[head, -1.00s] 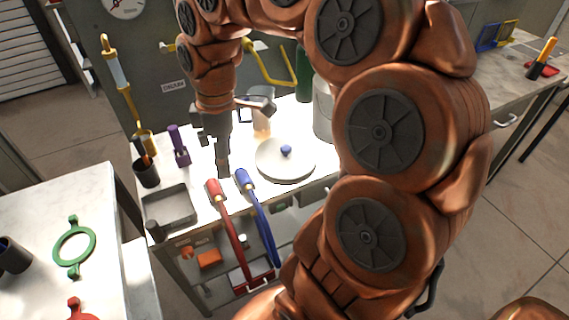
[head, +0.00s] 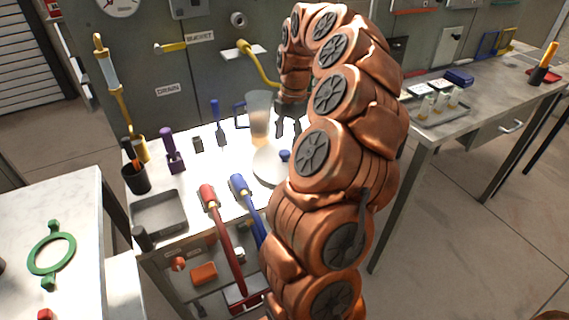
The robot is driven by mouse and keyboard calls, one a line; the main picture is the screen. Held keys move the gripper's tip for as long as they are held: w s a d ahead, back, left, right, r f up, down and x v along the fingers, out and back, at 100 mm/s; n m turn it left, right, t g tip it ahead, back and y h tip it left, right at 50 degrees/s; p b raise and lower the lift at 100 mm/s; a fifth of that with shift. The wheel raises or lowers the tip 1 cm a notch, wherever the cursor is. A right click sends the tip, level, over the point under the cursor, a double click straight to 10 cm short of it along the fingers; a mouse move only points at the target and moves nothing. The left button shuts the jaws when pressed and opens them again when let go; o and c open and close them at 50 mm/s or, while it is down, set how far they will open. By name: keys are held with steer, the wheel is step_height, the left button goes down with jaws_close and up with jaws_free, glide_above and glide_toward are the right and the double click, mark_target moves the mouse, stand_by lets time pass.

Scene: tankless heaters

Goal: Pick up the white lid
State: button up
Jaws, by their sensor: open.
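The white lid (head: 268,168) is a round disc with a blue knob (head: 284,155), lying on the lit white worktop. My copper arm covers its right side. My gripper (head: 287,132) is dark and points down just behind the lid, above the back of the worktop. Its fingers are apart, with nothing seen between them. The exact height of the fingertips over the lid cannot be told.
A clear jug (head: 259,118) stands close to the left of my gripper. Red (head: 222,240) and blue (head: 243,195) handled tools lie over the front edge. A grey tray (head: 160,212) and dark cup (head: 135,178) are at left. A right-hand table (head: 480,100) holds bottles.

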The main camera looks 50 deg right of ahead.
mark_target(284, 152)
steer(key=shift+w+a+f, duration=0.15)
steer(key=shift+a+f, duration=0.05)
steer(key=shift+f, duration=1.2)
steer(key=shift+w+a+f, duration=0.15)
steer(key=shift+f, duration=1.25)
steer(key=shift+c, duration=0.3)
jaws_close()
